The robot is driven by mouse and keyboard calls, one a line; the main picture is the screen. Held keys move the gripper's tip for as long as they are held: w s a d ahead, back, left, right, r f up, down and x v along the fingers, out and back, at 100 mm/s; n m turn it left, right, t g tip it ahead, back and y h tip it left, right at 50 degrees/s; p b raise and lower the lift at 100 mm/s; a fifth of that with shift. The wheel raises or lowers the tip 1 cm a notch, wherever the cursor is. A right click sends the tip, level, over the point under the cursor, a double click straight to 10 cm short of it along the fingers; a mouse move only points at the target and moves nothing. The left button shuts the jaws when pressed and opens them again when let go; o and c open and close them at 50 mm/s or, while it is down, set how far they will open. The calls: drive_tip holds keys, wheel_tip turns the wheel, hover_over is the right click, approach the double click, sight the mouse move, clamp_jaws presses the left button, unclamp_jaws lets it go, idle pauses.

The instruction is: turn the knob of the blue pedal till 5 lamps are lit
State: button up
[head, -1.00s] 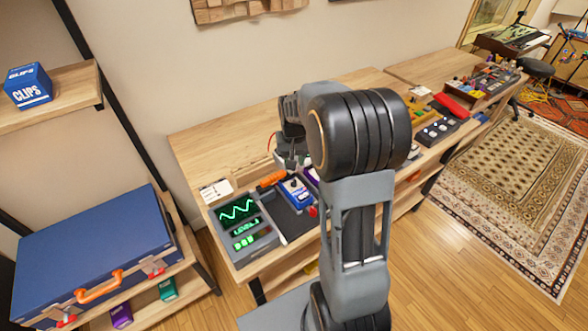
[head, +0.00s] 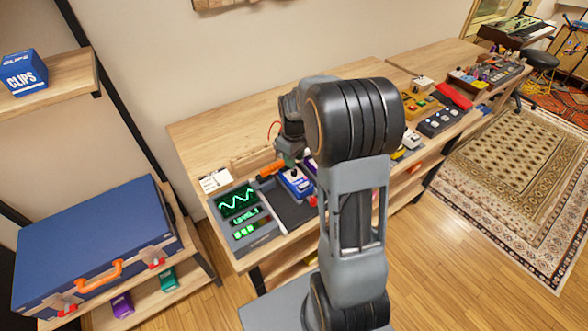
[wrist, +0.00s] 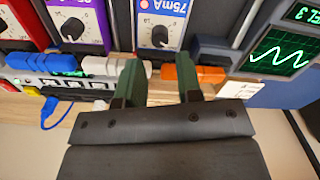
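The blue pedal (head: 296,182) lies on the bench beside the meter box (head: 262,232). In the wrist view the blue pedal (wrist: 145,12) shows its black knob (wrist: 160,36) on a white dial, under a "75mA" label.
A purple pedal (wrist: 80,25) with a similar knob stands beside the blue one. An orange piece (wrist: 188,76) is close to one finger. More pedals and boxes (head: 440,122) line the bench at right. Bare bench top (head: 215,137) lies behind the pedals.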

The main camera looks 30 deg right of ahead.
sight(294, 173)
drive_tip(key=shift+f, duration=2.75)
drive_tip(key=shift+c, duration=0.2)
clamp_jaws()
